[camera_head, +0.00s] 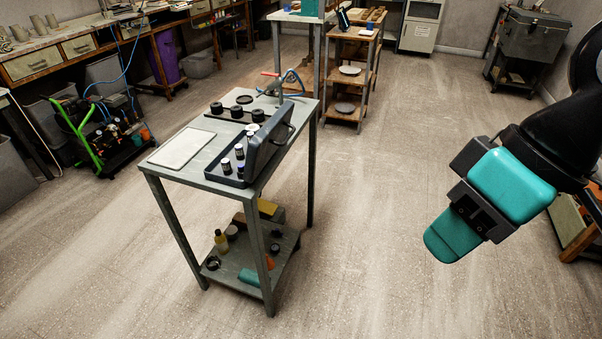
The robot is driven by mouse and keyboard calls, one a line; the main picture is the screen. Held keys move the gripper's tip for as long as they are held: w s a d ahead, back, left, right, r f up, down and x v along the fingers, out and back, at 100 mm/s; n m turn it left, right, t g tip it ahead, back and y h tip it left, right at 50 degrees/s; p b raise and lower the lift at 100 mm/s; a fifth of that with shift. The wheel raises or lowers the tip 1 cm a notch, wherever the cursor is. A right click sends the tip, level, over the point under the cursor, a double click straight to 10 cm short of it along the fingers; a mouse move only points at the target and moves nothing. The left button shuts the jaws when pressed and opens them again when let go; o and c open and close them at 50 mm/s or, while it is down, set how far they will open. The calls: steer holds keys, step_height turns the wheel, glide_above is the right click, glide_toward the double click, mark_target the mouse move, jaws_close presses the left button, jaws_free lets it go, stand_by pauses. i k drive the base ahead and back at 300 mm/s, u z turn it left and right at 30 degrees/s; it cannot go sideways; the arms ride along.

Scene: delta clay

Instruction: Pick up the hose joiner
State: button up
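I cannot pick out the hose joiner with certainty at this size. A small metal fitting or tool with red and blue parts (284,82) sits at the far end of the grey metal table (165,175); its details are too small to tell. My gripper (453,238), black and teal, hangs in the air at the right, well apart from the table. Nothing shows held in it, but its finger gap is not visible from this side.
The table also bears an open dark case (268,138) with small cylinders, a row of black round parts (237,112) and a pale flat board (182,148). Its lower shelf (240,262) holds bottles and tins. Open floor (365,220) lies between the table and my gripper.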

mark_target(226, 164)
steer(key=z, duration=0.55)
steer(key=k, duration=0.7)
steer(key=z, duration=0.4)
steer(key=i, duration=1.35)
steer(key=u, duration=1.1)
steer(key=i, duration=0.85)
steer(key=u, duration=1.35)
steer(key=i, duration=0.3)
steer(key=u, duration=0.25)
